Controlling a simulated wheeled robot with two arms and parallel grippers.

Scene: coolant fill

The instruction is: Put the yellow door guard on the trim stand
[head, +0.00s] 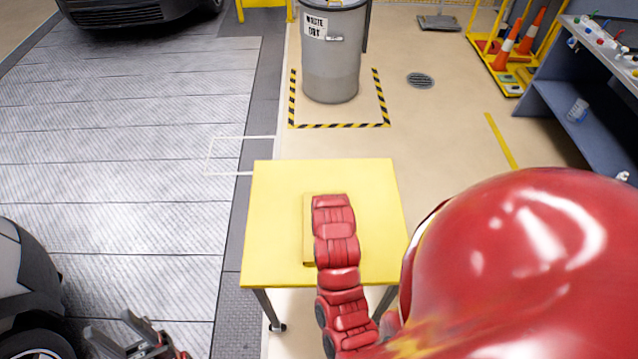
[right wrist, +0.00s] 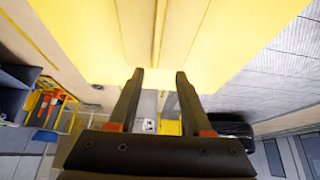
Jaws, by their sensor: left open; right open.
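The yellow door guard (head: 307,228) appears in the head view as a narrow, darker yellow slab lying on the yellow top of the trim stand (head: 272,215). A red segmented part covers most of its right side. In the right wrist view, a ridged yellow strip that looks like the guard (right wrist: 138,28) fills the upper middle, over a wider yellow surface (right wrist: 245,20). My right gripper (right wrist: 160,75) is open and empty, its fingertips just below the strip; contact cannot be told. My left gripper (head: 145,335) is open and empty at the lower left, away from the stand.
A large red rounded part hides the lower right of the head view. A grey waste bin (head: 332,60) stands behind the stand inside a striped floor marking. A workbench (head: 575,110) and cones (head: 518,42) are at the upper right. Cars stand at the left. Floor left of the stand is clear.

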